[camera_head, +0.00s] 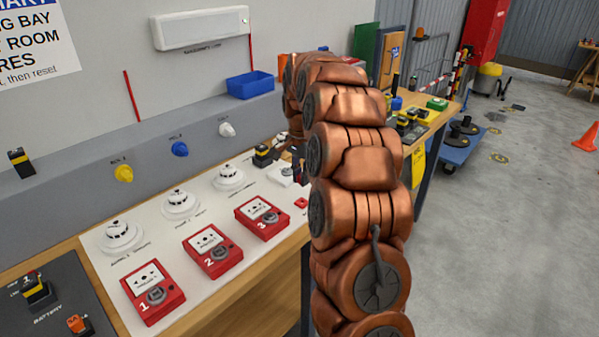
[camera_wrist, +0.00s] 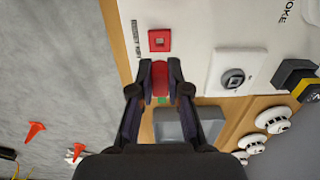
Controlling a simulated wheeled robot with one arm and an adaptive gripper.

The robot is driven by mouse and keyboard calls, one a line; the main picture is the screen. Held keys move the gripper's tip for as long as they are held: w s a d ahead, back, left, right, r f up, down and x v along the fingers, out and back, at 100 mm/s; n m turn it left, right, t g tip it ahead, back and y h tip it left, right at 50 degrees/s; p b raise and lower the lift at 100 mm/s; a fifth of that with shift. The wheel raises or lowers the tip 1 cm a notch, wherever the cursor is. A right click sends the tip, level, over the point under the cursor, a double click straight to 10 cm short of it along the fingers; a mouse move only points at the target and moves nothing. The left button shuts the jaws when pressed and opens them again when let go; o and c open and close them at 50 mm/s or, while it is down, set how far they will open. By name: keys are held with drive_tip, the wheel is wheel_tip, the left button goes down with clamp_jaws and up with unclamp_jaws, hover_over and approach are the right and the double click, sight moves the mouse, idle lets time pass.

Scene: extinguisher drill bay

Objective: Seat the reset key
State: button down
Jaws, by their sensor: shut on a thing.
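My gripper (camera_wrist: 160,82) is shut on a red piece, which I take to be the reset key (camera_wrist: 160,75), in the wrist view. A small green patch shows below the key between the fingers. Just beyond the fingertips, a red square fitting (camera_wrist: 159,40) with a pale centre lies on the white board; it also shows in the head view (camera_head: 301,203). The key looks apart from it; its height above the board is unclear. A white plate with a grey round socket (camera_wrist: 234,80) lies to the right. In the head view my arm hides most of the gripper and the key.
Red call points (camera_head: 153,292) and white detectors (camera_head: 180,204) stand on the board. A grey tray (camera_wrist: 188,125) lies below the fingers in the wrist view. Black-and-yellow blocks (camera_wrist: 305,85) sit at its right. Open floor (camera_head: 510,220) lies right of the bench.

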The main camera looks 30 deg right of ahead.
drive_tip(key=shift+f+b, duration=0.3)
drive_tip(key=shift+f, duration=2.1)
drive_tip(key=shift+b, duration=0.75)
idle(0.7)
drive_tip(key=shift+f+b, duration=0.4)
drive_tip(key=shift+f, duration=0.4)
idle(0.6)
drive_tip(key=c, duration=1.1)
unclamp_jaws()
drive_tip(key=shift+o, duration=0.4)
drive_tip(key=o, duration=0.3)
drive_tip(key=shift+r, duration=0.1)
